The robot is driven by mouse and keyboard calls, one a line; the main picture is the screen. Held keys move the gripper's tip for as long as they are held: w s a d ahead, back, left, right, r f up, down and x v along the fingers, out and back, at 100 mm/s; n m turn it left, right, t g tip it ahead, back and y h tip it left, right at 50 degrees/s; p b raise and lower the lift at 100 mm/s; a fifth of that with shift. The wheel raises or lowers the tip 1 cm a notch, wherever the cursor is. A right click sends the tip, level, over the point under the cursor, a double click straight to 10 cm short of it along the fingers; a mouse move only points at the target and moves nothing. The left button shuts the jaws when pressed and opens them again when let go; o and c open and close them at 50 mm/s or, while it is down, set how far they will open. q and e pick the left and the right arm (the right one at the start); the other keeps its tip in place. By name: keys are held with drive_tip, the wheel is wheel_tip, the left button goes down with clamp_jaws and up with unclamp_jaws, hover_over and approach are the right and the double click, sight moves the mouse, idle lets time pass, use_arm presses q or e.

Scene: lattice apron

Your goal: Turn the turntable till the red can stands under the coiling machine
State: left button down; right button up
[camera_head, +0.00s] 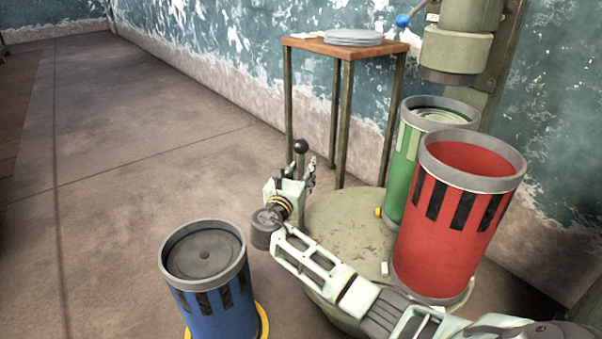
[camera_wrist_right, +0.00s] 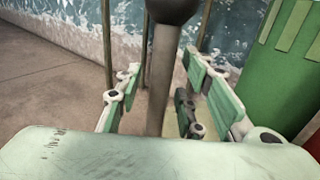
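The red can (camera_head: 450,235) stands on the round, worn green turntable (camera_head: 345,225), at its right side. The green can (camera_head: 403,165) stands behind it, below the head of the coiling machine (camera_head: 457,50). A dark post with a round black knob (camera_head: 300,146) rises at the turntable's far left edge; its foot is hidden. My right gripper (camera_head: 308,178) is at this post. In the right wrist view the post (camera_wrist_right: 160,85) stands between the open fingers, with gaps visible on both sides. My left gripper is not in view.
A blue can (camera_head: 215,300) with a yellow ring at its base stands at front left, apart from the turntable's visible disc. A small wooden-topped table (camera_head: 310,45) bearing grey discs stands behind, by the wall. The floor at left is clear.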

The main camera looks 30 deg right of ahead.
clamp_jaws()
idle(0.5)
